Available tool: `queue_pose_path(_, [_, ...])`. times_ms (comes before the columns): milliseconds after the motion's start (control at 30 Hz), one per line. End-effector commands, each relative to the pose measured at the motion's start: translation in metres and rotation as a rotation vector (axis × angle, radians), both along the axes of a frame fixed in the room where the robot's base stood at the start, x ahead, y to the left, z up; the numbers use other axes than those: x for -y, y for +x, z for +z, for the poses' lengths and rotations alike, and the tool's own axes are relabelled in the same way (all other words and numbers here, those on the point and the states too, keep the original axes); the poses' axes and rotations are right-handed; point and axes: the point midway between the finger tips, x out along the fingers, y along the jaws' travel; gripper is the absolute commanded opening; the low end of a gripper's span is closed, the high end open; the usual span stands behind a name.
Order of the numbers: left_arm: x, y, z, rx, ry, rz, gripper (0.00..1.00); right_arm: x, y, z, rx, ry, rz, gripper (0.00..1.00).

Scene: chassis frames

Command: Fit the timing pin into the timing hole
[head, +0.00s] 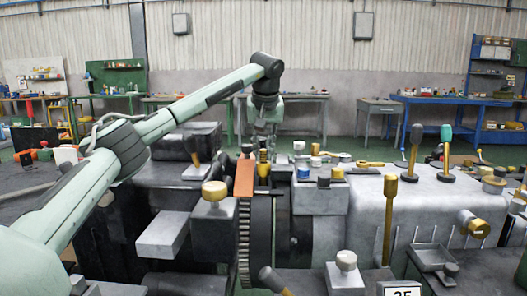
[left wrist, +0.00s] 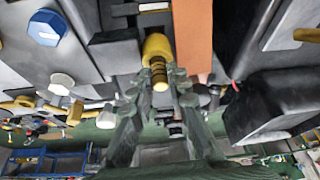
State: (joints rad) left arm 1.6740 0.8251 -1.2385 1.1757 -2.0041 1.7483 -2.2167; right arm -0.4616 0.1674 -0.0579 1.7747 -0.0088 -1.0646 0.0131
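A yellow timing pin (head: 262,170) stands upright beside an orange plate, just behind the top of a dark toothed wheel (head: 245,235). In the left wrist view the pin (left wrist: 156,47) has a wide body, a dark grooved neck and a small knob. My left gripper (head: 264,140) points down over it. In the left wrist view its fingertips (left wrist: 159,80) are on either side of the neck and knob. Whether they touch it is not clear. I cannot make out the timing hole. My right gripper is in neither view.
The orange plate (head: 244,178) rises close beside the pin. Grey engine blocks with yellow-capped knobs and upright handles (head: 390,200) crowd the foreground. A blue-capped knob (head: 323,180) stands to the right. Workbenches (head: 440,103) are far behind.

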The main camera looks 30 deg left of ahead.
Motion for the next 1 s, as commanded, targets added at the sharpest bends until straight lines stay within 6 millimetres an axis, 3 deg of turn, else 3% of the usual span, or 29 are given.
queue_pose_path(133, [0.000,0.000,0.000,0.000,0.000,0.000,0.35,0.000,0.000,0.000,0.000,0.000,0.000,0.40])
queue_pose_path(533, [0.003,-0.002,0.009,0.002,-0.001,-0.002,0.35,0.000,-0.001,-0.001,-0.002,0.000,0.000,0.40])
queue_pose_path(1000, [0.024,-0.030,0.094,0.003,-0.001,-0.002,0.35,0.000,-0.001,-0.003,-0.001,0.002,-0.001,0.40])
